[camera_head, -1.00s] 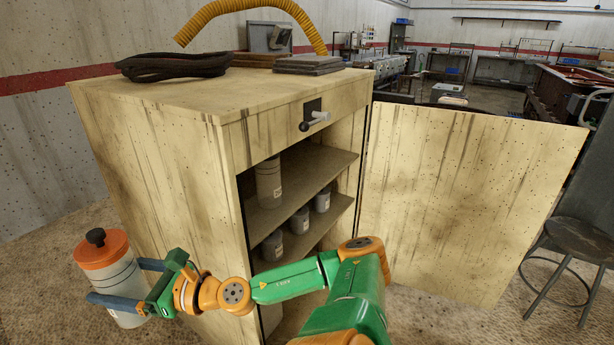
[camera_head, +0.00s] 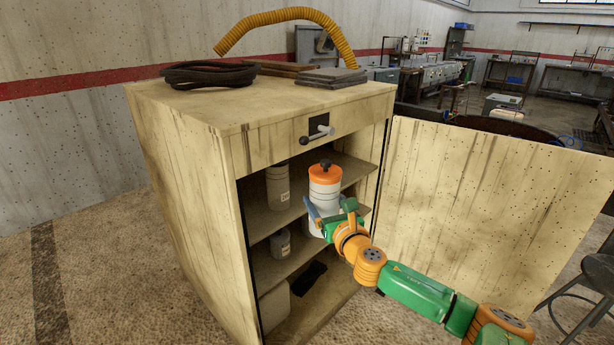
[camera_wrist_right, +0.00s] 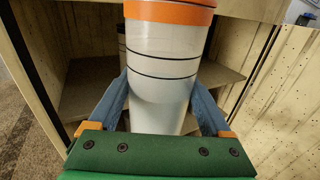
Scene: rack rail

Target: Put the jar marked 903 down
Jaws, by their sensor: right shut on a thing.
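A white jar (camera_head: 325,192) with an orange lid, black knob and dark bands is upright in the head view, at the open front of the wooden cabinet (camera_head: 185,160). I cannot read a number on it. My right gripper (camera_head: 322,215) is shut on the jar's body. In the right wrist view the blue fingers of the gripper (camera_wrist_right: 160,98) press both sides of the jar (camera_wrist_right: 165,62), and cabinet shelves show behind it. The jar overlaps the upper shelf (camera_head: 262,222) in the picture; whether it touches that shelf is hidden. My left gripper is out of view.
Another jar (camera_head: 278,188) stands on the upper shelf, left of the held one. A small grey jar (camera_head: 280,243) stands on the shelf below. A white container (camera_head: 275,305) is at the bottom. The open door (camera_head: 480,210) stands to the right; a stool (camera_head: 590,270) is beyond it.

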